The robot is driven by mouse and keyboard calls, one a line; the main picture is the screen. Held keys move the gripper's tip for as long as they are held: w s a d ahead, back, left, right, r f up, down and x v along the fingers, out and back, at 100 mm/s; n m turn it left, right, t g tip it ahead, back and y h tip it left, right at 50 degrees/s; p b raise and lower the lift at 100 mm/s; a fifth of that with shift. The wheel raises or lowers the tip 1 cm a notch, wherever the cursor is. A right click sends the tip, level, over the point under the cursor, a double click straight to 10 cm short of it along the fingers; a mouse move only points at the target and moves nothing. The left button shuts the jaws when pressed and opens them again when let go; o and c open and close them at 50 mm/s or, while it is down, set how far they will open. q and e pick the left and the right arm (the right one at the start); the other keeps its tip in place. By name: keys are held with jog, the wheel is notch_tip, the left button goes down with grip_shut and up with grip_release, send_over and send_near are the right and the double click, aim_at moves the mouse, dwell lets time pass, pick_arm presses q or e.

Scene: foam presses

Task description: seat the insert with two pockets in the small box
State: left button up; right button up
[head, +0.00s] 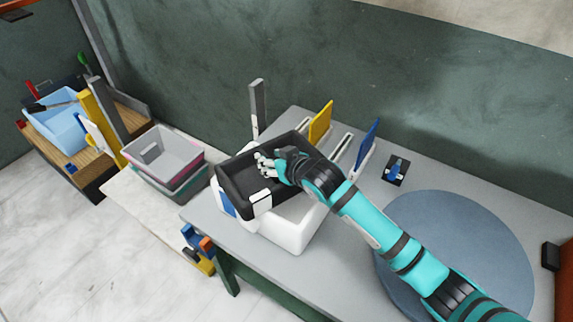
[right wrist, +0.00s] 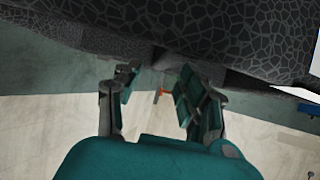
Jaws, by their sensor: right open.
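A black, open-topped piece with raised walls and a white label (head: 236,192) sits tilted on or over a white box (head: 292,236) on the grey table. I cannot tell whether it is the insert, and two pockets cannot be made out. My right gripper (head: 265,165) is over its hollow, its fingers apart. In the right wrist view the right gripper (right wrist: 155,95) is open, with nothing between its fingers. A dark, crackle-patterned surface (right wrist: 220,35) spans the top of that view, close beyond the fingertips. My left gripper is not in view.
Stacked grey and pink bins (head: 165,155) stand on a pale bench to the left. A yellow panel (head: 321,122) and a blue panel (head: 367,143) stand behind the black piece. A round blue-grey mat (head: 500,240) lies on the right. A light blue bin (head: 58,130) is far left.

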jog(key=b+v, duration=0.1)
jog(key=v, duration=1)
jog(key=shift+s+d+b, duration=0.2)
jog(key=shift+s+b, duration=0.1)
